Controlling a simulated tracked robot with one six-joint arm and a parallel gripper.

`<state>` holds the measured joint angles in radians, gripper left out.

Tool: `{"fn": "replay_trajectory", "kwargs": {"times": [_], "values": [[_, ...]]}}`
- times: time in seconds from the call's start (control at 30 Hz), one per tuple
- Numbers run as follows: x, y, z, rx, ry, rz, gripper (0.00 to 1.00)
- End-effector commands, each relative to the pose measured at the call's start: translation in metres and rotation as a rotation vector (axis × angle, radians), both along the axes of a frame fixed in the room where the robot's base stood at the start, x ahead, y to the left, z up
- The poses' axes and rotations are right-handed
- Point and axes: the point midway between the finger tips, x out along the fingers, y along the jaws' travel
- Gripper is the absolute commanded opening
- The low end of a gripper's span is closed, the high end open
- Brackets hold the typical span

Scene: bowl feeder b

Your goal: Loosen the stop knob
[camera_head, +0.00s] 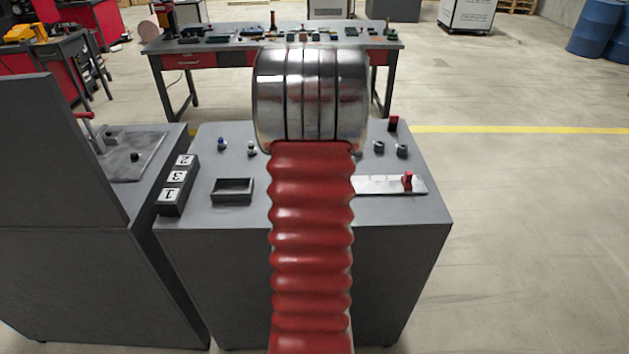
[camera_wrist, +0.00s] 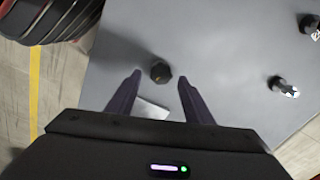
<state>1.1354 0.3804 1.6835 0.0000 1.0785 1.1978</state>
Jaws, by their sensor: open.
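A small dark knob (camera_wrist: 160,71) stands on the grey panel in the wrist view. My gripper (camera_wrist: 159,77) is open, with one dark finger on each side of the knob near the tips. I see a gap on both sides, and the fingers do not appear to touch it. In the head view, two dark knobs (camera_head: 378,147) (camera_head: 402,151) stand on the console right of my arm. I cannot tell whether either is the one between my fingers. My gripper is hidden in the head view.
A pale plate (camera_wrist: 152,109) lies between the fingers' bases. A shiny metal knob (camera_wrist: 284,86) stands on the right in the wrist view. The console (camera_head: 240,240) also bears a red handle (camera_head: 408,181), a red block (camera_head: 393,123) and a black tray (camera_head: 232,189).

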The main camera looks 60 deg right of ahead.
Motion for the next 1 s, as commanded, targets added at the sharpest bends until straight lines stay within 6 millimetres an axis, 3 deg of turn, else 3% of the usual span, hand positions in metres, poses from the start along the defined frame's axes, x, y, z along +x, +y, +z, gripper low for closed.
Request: {"fn": "replay_trajectory", "kwargs": {"times": [0.2,0.5,1.0], "values": [[0.000,0.000,-0.018,0.000,0.000,0.000,0.47],[0.000,0.000,-0.020,-0.001,-0.001,0.000,0.47],[-0.001,0.000,-0.019,0.000,0.000,-0.001,0.12]]}}
